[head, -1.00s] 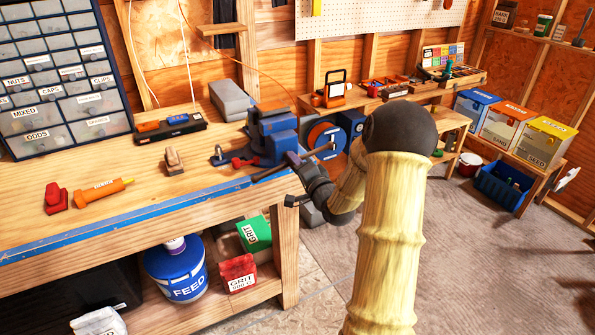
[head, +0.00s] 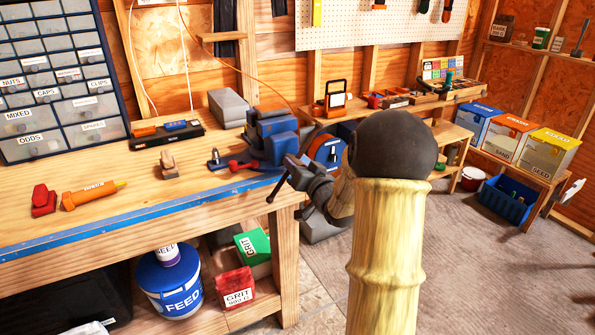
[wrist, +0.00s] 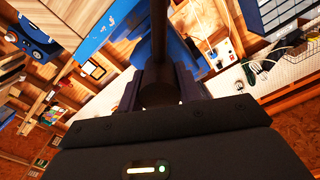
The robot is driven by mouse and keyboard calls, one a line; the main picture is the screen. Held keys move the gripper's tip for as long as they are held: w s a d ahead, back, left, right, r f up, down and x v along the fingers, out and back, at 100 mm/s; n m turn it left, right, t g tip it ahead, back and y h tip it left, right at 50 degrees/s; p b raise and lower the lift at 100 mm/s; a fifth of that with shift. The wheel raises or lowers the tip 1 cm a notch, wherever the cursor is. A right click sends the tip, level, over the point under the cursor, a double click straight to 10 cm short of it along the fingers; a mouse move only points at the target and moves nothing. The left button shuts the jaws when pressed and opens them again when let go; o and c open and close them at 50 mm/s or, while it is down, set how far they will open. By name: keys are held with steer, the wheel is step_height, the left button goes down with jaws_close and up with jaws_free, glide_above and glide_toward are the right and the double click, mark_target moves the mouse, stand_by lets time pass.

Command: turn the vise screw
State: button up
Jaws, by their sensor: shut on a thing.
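The blue vise (head: 272,137) is mounted at the front right edge of the workbench. Its dark handle bar (head: 275,192) crosses the front of the screw at a steep slant, lower end to the left. My gripper (head: 296,165) is at the vise's front, shut on the handle bar. In the wrist view, the bar (wrist: 159,45) runs up between the two fingers of my gripper (wrist: 160,90). The screw itself is mostly hidden behind my gripper and the bar.
The workbench (head: 140,210) has a blue front edge. A red-handled tool (head: 240,165), a wooden block (head: 168,168) and an orange tube (head: 92,195) lie left of the vise. A FEED bucket (head: 170,285) stands below.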

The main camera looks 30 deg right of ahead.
steer(key=shift+w+a+r, duration=0.1)
stand_by(0.3)
steer(key=o, duration=1)
steer(key=shift+w, duration=0.1)
steer(key=s, duration=0.6)
steer(key=s+b, duration=0.1)
steer(key=s, duration=0.4)
steer(key=s+b, duration=0.1)
steer(key=s, duration=0.5)
steer(key=shift+s+d, duration=0.3)
steer(key=shift+d, duration=0.1)
